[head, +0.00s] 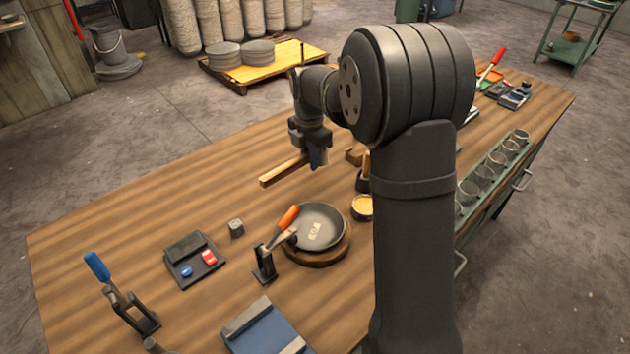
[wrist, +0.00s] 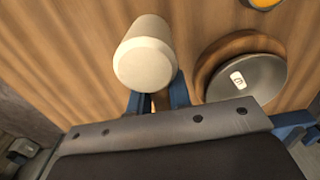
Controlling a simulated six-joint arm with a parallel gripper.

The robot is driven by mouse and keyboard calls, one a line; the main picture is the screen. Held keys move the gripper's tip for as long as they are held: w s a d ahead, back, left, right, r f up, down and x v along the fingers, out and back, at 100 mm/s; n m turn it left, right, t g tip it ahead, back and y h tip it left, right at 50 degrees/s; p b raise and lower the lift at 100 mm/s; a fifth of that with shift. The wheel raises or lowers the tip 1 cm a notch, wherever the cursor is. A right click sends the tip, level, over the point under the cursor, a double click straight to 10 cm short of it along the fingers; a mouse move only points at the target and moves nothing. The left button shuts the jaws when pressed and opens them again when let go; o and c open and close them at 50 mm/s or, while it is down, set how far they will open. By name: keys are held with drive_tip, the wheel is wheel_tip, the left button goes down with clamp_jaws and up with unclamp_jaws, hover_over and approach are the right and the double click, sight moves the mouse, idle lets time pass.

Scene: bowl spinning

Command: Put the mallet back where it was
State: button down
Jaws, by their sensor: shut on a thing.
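The mallet shows in the wrist view as a pale cylindrical head (wrist: 146,55) right in front of the fingers. My gripper (wrist: 158,98) is shut on the mallet; the grip point on its handle is mostly hidden. In the head view my gripper (head: 316,160) points down above the far middle of the table, beyond the pan. I cannot clearly make out the mallet head in that view. A light wooden bar (head: 283,171) lies beside the fingertips at lower left; I cannot tell whether it touches them.
The table's far left is clear.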

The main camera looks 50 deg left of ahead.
sight(310, 190)
wheel_tip(310, 190, down, 7)
drive_tip(key=shift+f, duration=0.2)
drive_tip(key=shift+f, duration=0.1)
drive_tip(key=c, duration=1.3)
unclamp_jaws()
wheel_tip(310, 190, up, 12)
drive_tip(key=shift+w+r, duration=0.1)
